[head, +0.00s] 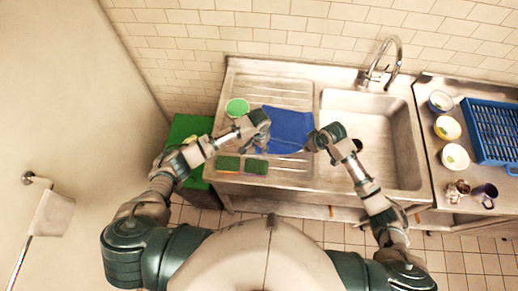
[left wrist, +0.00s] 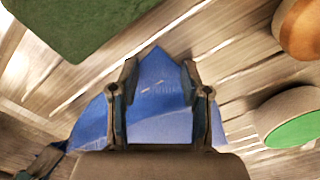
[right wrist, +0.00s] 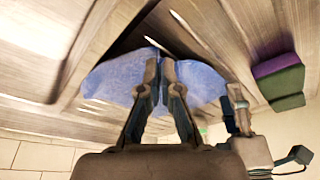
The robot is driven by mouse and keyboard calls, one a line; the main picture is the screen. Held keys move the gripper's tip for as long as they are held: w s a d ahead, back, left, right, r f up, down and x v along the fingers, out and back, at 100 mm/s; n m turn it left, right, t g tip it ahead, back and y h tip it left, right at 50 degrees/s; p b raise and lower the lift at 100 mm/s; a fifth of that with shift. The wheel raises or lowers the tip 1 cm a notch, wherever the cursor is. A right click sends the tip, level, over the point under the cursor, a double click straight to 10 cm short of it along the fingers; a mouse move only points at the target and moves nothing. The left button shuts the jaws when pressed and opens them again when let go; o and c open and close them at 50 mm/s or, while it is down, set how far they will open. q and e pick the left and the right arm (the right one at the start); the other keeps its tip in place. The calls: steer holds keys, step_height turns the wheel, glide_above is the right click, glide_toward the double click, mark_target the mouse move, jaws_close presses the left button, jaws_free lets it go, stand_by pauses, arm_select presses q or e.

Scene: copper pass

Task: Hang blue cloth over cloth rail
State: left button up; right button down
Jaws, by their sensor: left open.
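The blue cloth (head: 288,128) lies on the ridged drainboard, left of the sink basin. My left gripper (head: 262,145) is at the cloth's lower left. In the left wrist view the open fingers stand either side of a peaked part of the cloth (left wrist: 160,95). My right gripper (head: 318,148) is at the cloth's right side. In the right wrist view its fingers (right wrist: 160,70) are close together with the cloth (right wrist: 112,82) showing between and on both sides, so it looks pinched. A metal rail (head: 20,262) with a pale cloth over it is on the left wall.
The sink basin (head: 370,140) and tap (head: 385,62) are to the right. Bowls (head: 447,128), mugs (head: 485,194) and a blue rack (head: 492,132) fill the right counter. A green bin (head: 190,128) stands left.

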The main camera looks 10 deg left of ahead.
arm_select(q)
steer(key=shift+f, duration=0.1)
steer(key=shift+a, duration=0.1)
jaws_close()
steer(key=shift+s, duration=0.1)
stand_by(1.1)
steer(key=shift+r, duration=2.55)
